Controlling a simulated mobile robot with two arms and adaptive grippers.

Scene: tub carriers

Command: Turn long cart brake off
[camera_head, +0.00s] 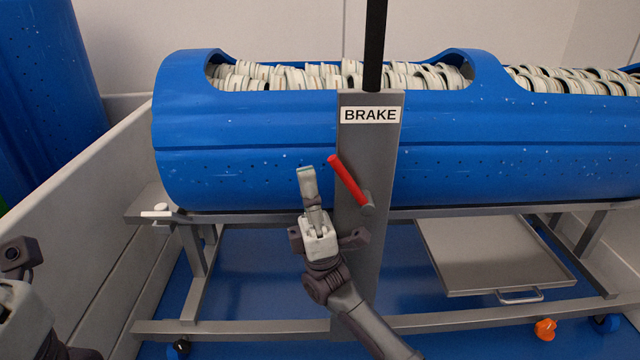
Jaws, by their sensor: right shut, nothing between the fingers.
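The long cart (270,327) has a grey metal frame and carries a long blue tub (250,150) on its side. A grey post with a "BRAKE" label (370,115) stands at its front. A red brake lever (347,180) is on the post, pivoting at its lower right end and tilted up to the left. My right gripper (306,172) is shut and empty, pointing up just left of the lever's upper end. A small gap shows between them. My left arm shows at the lower left corner; its fingers are not clearly visible.
The tub's openings show many pale ring-shaped pieces (300,76). A grey tray (490,258) hangs under the frame at right. An orange wheel part (545,329) is at the lower right. A pale wall (80,180) runs along the left, near another blue tub (45,90).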

